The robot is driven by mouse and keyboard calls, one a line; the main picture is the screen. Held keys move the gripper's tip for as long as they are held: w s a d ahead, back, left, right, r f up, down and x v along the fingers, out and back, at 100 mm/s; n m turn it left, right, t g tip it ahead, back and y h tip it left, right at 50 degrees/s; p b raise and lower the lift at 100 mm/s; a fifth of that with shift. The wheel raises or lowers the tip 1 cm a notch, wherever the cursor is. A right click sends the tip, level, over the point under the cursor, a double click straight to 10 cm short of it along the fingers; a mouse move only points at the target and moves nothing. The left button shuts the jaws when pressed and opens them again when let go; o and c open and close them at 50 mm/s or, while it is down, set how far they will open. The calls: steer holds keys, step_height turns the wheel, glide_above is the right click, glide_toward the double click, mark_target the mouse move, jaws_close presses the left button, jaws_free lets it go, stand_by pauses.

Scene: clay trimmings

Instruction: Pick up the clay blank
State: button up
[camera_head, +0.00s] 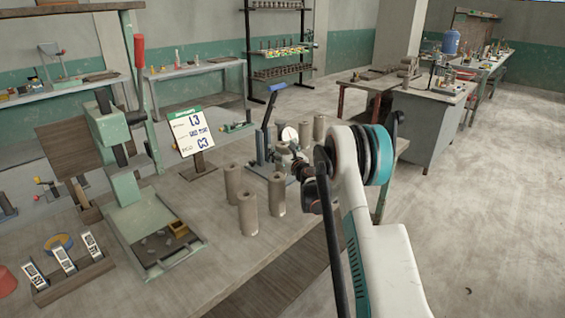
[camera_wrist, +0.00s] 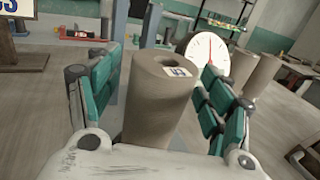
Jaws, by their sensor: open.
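Several grey-brown hollow clay cylinders stand upright on the workbench in the head view, among them a front clay blank (camera_head: 247,214), a left one (camera_head: 232,181) and one by my gripper (camera_head: 277,194). My gripper (camera_head: 303,172) is at their right, low over the bench. In the wrist view, one clay blank (camera_wrist: 158,105) with a small printed label on its top rim stands between the two green-padded fingers of my gripper (camera_wrist: 160,85). The fingers are open, with a visible gap on the right side. The blank's lower part is hidden by my gripper's body.
A dial gauge (camera_wrist: 203,52) stands just behind the blank, with more cylinders (camera_wrist: 245,72) to its right. The head view shows a sign (camera_head: 188,132), a green press (camera_head: 125,175) and a rack of labelled blocks (camera_head: 65,268) on the bench (camera_head: 215,265).

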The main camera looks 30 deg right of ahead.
jaws_close()
